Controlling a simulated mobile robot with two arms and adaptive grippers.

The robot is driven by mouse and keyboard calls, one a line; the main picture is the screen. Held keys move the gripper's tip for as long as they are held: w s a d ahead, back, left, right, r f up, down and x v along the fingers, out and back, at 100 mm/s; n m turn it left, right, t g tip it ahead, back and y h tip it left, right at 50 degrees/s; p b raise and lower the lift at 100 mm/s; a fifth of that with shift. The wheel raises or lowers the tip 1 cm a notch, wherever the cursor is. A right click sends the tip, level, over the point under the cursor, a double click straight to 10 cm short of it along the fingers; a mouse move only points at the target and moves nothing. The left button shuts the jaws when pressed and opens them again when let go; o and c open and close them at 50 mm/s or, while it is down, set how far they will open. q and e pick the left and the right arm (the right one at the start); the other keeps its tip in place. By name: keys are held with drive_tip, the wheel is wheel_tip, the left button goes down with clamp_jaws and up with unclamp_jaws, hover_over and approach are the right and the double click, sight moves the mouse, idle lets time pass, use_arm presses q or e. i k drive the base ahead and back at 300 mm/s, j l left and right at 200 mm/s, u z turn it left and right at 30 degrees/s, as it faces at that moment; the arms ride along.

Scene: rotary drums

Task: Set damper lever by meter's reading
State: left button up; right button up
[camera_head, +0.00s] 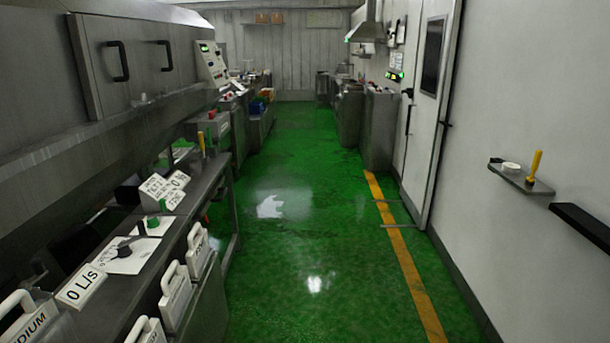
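A dark lever (126,249) with a rounded knob sits on a white plate (128,262) on the left counter; I take it for the damper lever. Two white cards with small print, the left (154,186) and the right (174,190), stand farther along the counter, too small to read surely. I cannot tell which item is the meter. Neither of my grippers is in view.
White-handled blocks (174,296) line the counter's front; one at the lower left reads "MEDIUM" (24,324). A wall shelf (522,180) at right holds a yellow-handled item (535,165). The green floor (310,220) between is clear, with a yellow line (404,256) at right.

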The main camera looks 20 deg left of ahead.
sight(124, 250)
drive_tip(key=i+j+u, duration=0.1)
drive_tip(key=i+u, duration=0.25)
drive_tip(key=i, duration=0.2)
drive_tip(key=i+u, duration=0.35)
drive_tip(key=i, duration=0.2)
drive_tip(key=i+l+u, duration=0.3)
drive_tip(key=i, duration=0.2)
drive_tip(key=j, duration=0.1)
